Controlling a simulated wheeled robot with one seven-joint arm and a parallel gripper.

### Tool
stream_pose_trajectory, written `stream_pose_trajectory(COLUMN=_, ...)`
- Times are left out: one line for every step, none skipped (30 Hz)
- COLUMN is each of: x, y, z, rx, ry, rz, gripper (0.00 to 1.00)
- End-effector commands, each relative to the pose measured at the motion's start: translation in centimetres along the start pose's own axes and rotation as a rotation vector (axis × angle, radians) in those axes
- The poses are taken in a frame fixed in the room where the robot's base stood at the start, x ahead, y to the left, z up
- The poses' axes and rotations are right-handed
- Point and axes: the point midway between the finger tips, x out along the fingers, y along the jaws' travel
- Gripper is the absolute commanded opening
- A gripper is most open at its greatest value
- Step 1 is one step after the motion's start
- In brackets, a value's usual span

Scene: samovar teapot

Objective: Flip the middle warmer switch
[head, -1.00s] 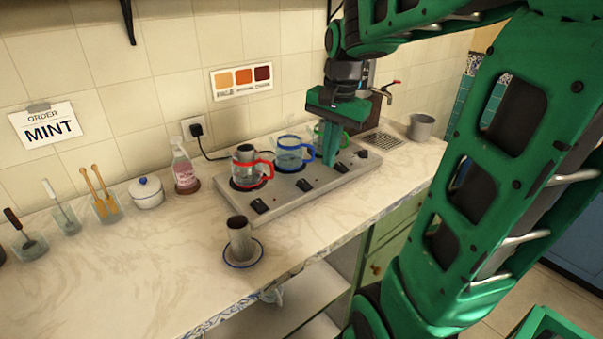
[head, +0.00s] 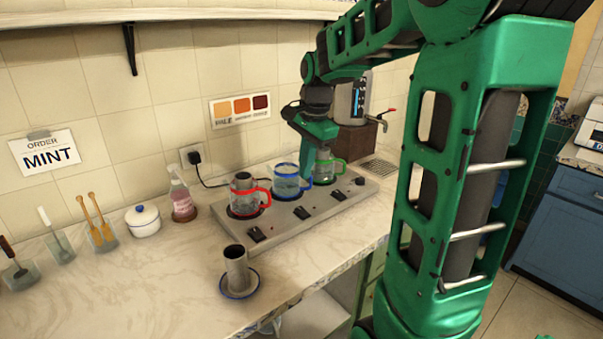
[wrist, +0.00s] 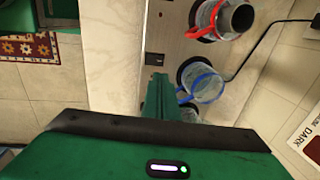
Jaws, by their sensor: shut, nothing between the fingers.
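The grey warmer plate (head: 275,228) carries three glass pots in a row. The pots are red-handled (head: 246,196), blue-handled (head: 287,182) and green-handled (head: 325,167). Black switches line its front; the middle one (head: 301,212) is in front of the blue-handled pot. A black switch, apparently this one, shows in the wrist view (wrist: 153,59). I cannot tell its tilt. My gripper (head: 309,174) is shut and empty, pointing down near the blue-handled and green-handled pots, behind the middle switch in the picture. In the wrist view its fingers (wrist: 158,92) are beside the blue-handled pot, partly hiding the plate.
A metal cup (head: 236,266) on a saucer stands before the plate. A spray bottle (head: 181,198) and white sugar pot (head: 143,221) are at left. A samovar with a tap (head: 356,105) stands behind my gripper. The counter's front left is clear.

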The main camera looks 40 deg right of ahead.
Motion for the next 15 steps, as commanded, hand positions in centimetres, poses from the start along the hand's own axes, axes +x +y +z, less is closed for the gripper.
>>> stream_pose_trajectory(x=1.0, y=0.0, z=0.0, rx=0.0, ry=-0.001, rz=0.003, gripper=0.0)
stream_pose_trajectory(x=1.6, y=0.1, z=0.0, rx=0.0, ry=-0.002, rz=0.004, gripper=0.0)
stream_pose_trajectory(x=2.4, y=0.1, z=0.0, rx=0.0, ry=-0.002, rz=0.004, gripper=0.0)
stream_pose_trajectory(x=2.9, y=0.1, z=0.0, rx=0.0, ry=-0.002, rz=0.004, gripper=0.0)
stream_pose_trajectory(x=3.5, y=0.1, z=0.0, rx=0.0, ry=-0.001, rz=0.003, gripper=0.0)
stream_pose_trajectory(x=4.2, y=0.1, z=0.0, rx=0.001, ry=-0.002, rz=0.005, gripper=0.0)
stream_pose_trajectory(x=4.8, y=0.1, z=0.0, rx=0.001, ry=-0.001, rz=0.004, gripper=0.0)
stream_pose_trajectory(x=5.4, y=0.1, z=0.0, rx=0.001, ry=-0.001, rz=0.005, gripper=0.0)
stream_pose_trajectory(x=6.1, y=0.1, z=0.0, rx=0.001, ry=-0.001, rz=0.003, gripper=0.0)
stream_pose_trajectory(x=6.7, y=0.1, z=0.0, rx=0.001, ry=-0.001, rz=0.005, gripper=0.0)
stream_pose_trajectory(x=7.2, y=0.1, z=0.0, rx=0.001, ry=-0.001, rz=0.004, gripper=0.0)
stream_pose_trajectory(x=7.8, y=0.1, z=0.0, rx=0.001, ry=-0.001, rz=0.004, gripper=0.0)
stream_pose_trajectory(x=8.3, y=0.1, z=0.0, rx=0.001, ry=0.0, rz=0.003, gripper=0.0)
stream_pose_trajectory(x=8.8, y=0.1, z=0.0, rx=0.001, ry=-0.001, rz=0.004, gripper=0.0)
stream_pose_trajectory(x=9.3, y=0.1, z=0.0, rx=0.001, ry=-0.001, rz=0.003, gripper=0.0)
